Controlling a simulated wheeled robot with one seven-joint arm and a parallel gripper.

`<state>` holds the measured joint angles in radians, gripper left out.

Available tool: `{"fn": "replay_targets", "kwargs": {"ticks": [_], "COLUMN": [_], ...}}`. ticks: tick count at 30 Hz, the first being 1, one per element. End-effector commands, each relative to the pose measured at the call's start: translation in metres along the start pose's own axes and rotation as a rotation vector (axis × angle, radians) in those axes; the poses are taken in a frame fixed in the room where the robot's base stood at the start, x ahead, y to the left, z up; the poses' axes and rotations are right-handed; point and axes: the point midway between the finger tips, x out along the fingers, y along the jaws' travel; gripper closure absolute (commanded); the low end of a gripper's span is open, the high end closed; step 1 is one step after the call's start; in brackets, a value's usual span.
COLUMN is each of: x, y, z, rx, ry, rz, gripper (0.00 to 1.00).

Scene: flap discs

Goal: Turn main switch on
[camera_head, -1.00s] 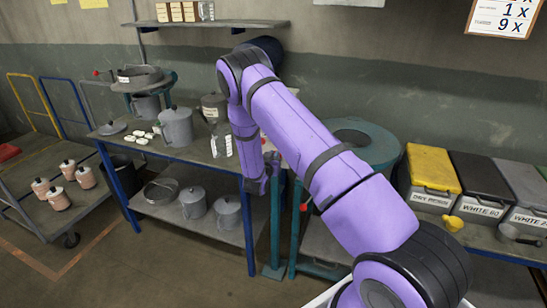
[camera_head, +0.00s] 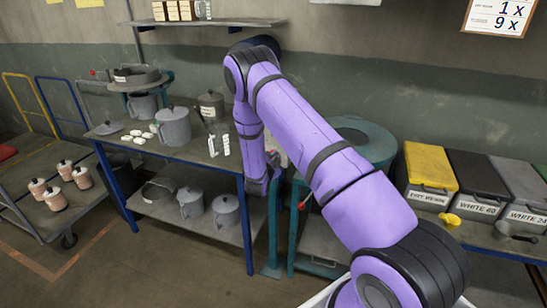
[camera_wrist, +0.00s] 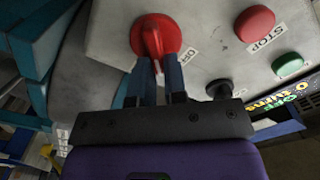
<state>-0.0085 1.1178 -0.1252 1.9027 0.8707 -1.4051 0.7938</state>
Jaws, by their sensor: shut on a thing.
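The main switch, a red rotary knob (camera_wrist: 154,36), sits on a grey control panel (camera_wrist: 205,50) in the wrist view. My gripper (camera_wrist: 158,72) is shut on the knob's raised handle, with its two dark fingers on either side. An "OFF" label shows beside the knob, to its lower right. In the head view my purple arm reaches down between the work table and the teal machine; the knob and the fingers are hidden there.
A red STOP button (camera_wrist: 255,23), a green button (camera_wrist: 287,65), a black knob (camera_wrist: 219,89) and a display (camera_wrist: 278,110) reading "0 turns" sit close by. The teal machine (camera_head: 365,140) stands right of the work table (camera_head: 190,150).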

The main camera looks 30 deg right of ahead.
Motion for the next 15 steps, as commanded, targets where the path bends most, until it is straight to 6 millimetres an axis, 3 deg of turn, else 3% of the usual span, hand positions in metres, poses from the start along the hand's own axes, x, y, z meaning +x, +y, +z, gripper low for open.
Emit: {"fn": "replay_targets", "kwargs": {"ticks": [15], "x": [-0.0008], "y": [0.0110], "z": [0.0028], "rx": [0.475], "ry": [-0.001], "rz": [0.003], "gripper": [1.00]}}
